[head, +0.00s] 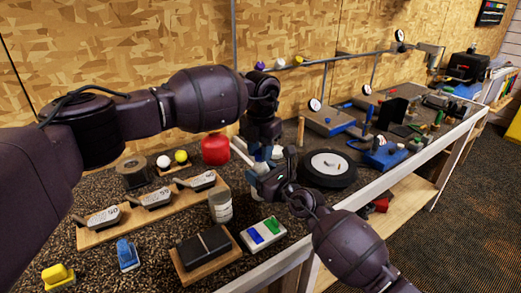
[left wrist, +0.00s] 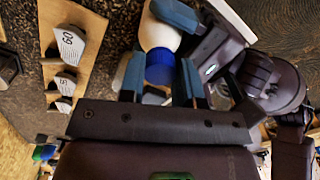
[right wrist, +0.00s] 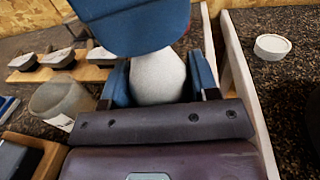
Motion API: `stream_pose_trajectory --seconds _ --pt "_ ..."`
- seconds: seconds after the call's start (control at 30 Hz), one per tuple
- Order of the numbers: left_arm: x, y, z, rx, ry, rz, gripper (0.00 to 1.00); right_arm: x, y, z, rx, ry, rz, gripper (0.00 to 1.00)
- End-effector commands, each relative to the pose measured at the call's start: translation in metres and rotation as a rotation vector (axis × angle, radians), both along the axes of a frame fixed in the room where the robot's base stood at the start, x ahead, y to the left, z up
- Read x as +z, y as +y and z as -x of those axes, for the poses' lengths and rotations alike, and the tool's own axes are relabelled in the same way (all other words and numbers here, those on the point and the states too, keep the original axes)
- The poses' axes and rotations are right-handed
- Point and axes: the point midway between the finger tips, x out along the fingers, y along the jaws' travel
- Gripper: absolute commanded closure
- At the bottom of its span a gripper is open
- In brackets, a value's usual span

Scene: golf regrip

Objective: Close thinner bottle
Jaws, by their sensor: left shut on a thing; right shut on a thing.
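The thinner bottle (left wrist: 162,32) is white with a tapering shoulder, and its blue cap (left wrist: 160,68) sits at the neck in the left wrist view. My left gripper (left wrist: 161,82) is shut on the blue cap. My right gripper (right wrist: 160,85) is shut on the bottle body (right wrist: 158,78). In the right wrist view a large blue finger of my left gripper hides the bottle's top. In the head view the bottle (head: 277,152) shows only in part between my left gripper (head: 265,150) and right gripper (head: 270,180). I cannot tell how tightly the cap sits.
A clear cup (head: 220,207) stands left of my right gripper. A wooden rack (head: 100,237) with several iron heads lies further left.

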Motion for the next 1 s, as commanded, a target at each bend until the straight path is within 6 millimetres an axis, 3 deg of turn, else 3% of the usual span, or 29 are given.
stream_pose_trajectory --seconds 0.33,0.5,0.53,0.7,1.0 --pt "-0.0001 0.0006 -0.0006 -0.483 0.000 0.000 0.98 -0.0004 0.0000 0.0001 0.000 0.001 0.001 1.00" --pt "-0.0002 0.0005 -0.0005 -0.515 0.000 0.001 0.98 -0.0004 0.0000 0.0001 0.000 0.001 0.001 1.00" --pt "-0.0002 0.0005 -0.0005 -0.515 0.000 0.001 0.68 -0.0004 0.0000 0.0001 0.000 0.001 0.001 1.00" --pt "-0.0003 0.0003 -0.0004 -0.514 0.001 0.001 0.44 -0.0004 0.0000 0.0001 0.000 0.001 0.001 1.00" --pt "0.0013 0.0000 -0.0004 -0.513 0.000 0.001 0.44 -0.0004 -0.0001 0.0001 0.000 0.001 0.001 1.00"
